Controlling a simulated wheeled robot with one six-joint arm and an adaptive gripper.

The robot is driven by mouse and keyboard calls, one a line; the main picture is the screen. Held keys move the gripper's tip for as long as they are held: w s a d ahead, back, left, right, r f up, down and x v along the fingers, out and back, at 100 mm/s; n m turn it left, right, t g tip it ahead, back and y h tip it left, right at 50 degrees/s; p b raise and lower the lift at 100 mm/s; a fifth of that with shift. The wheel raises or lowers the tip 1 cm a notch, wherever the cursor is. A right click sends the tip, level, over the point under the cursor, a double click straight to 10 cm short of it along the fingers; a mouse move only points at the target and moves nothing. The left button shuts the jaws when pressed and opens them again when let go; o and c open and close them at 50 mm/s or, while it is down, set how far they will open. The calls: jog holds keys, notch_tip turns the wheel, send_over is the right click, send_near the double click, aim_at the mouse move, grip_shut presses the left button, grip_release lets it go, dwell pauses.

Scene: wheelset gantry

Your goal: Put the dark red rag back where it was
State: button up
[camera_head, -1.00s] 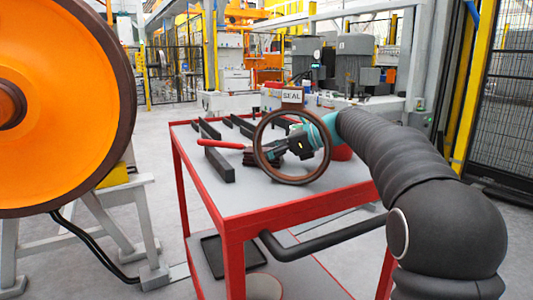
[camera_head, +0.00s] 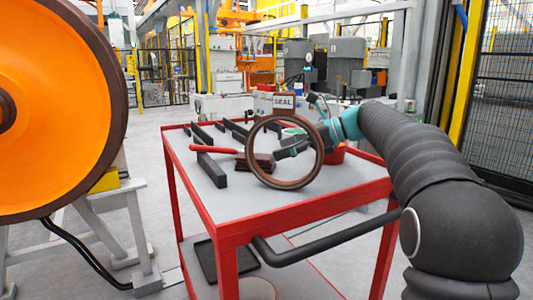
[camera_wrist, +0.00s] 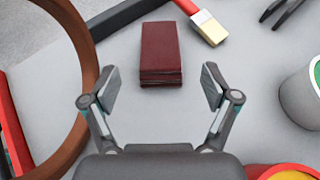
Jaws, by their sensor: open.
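The dark red rag (camera_head: 262,162) lies folded flat on the grey top of the red cart (camera_head: 240,205), seen partly through the brown seal ring. In the wrist view the rag (camera_wrist: 161,52) shows as a neat folded block. My gripper (camera_wrist: 160,80) is open and empty. Its fingers stand apart on either side, just short of the rag's near edge, and do not touch it. In the head view my gripper (camera_head: 284,154) is just right of the rag, partly behind the ring.
The upright brown ring (camera_head: 250,170) with a SEAL sign (camera_head: 284,101) stands close by. A red-handled brush (camera_wrist: 209,27) lies beside the rag, near dark bars (camera_head: 212,170). A white cup (camera_wrist: 300,98) and a red container (camera_head: 335,156) are at the right. Front cart top is clear.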

jog(key=shift+v, duration=2.45)
